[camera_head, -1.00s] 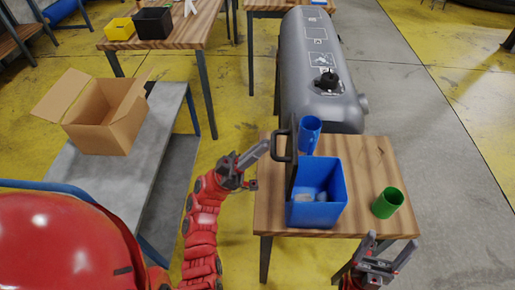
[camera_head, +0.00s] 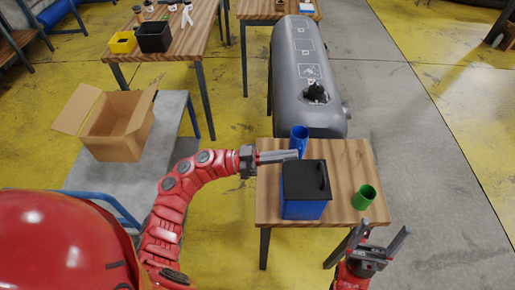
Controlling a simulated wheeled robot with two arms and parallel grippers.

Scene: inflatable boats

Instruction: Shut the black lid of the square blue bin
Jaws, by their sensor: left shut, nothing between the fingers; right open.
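The square blue bin (camera_head: 302,210) stands on the wooden table. Its black lid (camera_head: 302,178) lies flat over the top and hides the inside, with its handle (camera_head: 323,176) on the right side. My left gripper (camera_head: 296,156) is shut and empty, at the lid's back left edge; I cannot tell whether it touches the lid. My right gripper (camera_head: 383,236) is open and empty, in front of the table's right front corner.
A blue cup (camera_head: 299,138) stands just behind the bin, close to my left fingertips. A green cup (camera_head: 364,197) stands to its right. A grey tank (camera_head: 310,70) is behind the table (camera_head: 350,155). A cardboard box (camera_head: 118,128) sits on a grey cart at left.

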